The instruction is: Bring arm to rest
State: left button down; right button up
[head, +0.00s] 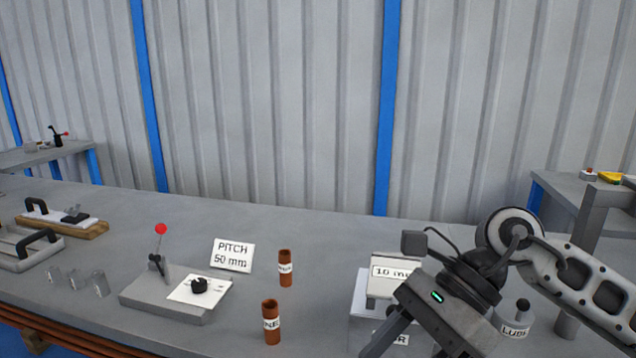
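My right arm comes in from the right, and its gripper (405,350) points down and to the left at the front of the bench. Its two fingers stand apart, with the lower ends at or past the bottom edge of the view. The gripper is in front of a pale box with a "10 m…" sign (390,272) and hides part of it. I see nothing held between the fingers, though the tips are partly cut off. My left gripper is not in view.
A "LUB…" container (515,322) stands beside my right arm.

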jog(key=s+a+r+m+t+y+p, duration=0.1)
jog(key=a+r+m+t+y, duration=0.2)
jog(key=m+y, duration=0.4)
jog(key=a+r+m+t+y, duration=0.1)
jog(key=a+r+m+y, duration=0.3)
jog(key=a+m+y, duration=0.25)
jog(key=w+d+f+m+t+h+p, duration=0.1)
jog(key=w+d+f+m+t+h, duration=0.15)
jog(key=f+m+t+h, duration=0.6)
jog(key=w+d+f+m+t+h, duration=0.1)
jog(key=d+m+t, duration=0.25)
jog(key=m, duration=0.95)
jog(key=w+d+f+m+t+h+p, duration=0.15)
jog(key=d+f+m+t+h, duration=0.3)
jog(key=m, duration=0.55)
jog(key=s+d+f+m+g+h, duration=0.2)
jog(key=s+f+m+g, duration=0.1)
jog(key=f, duration=0.4)
jog(key=s+d+f+m+g+h, duration=0.2)
jog(key=s+f+m+g, duration=0.1)
jog(key=s+f+m, duration=0.3)
notch_tip(320, 180, down, 2)
jog(key=shift+s+d+f+m+h, duration=0.2)
jog(key=shift+s+m+h, duration=0.15)
jog(key=shift+s, duration=0.45)
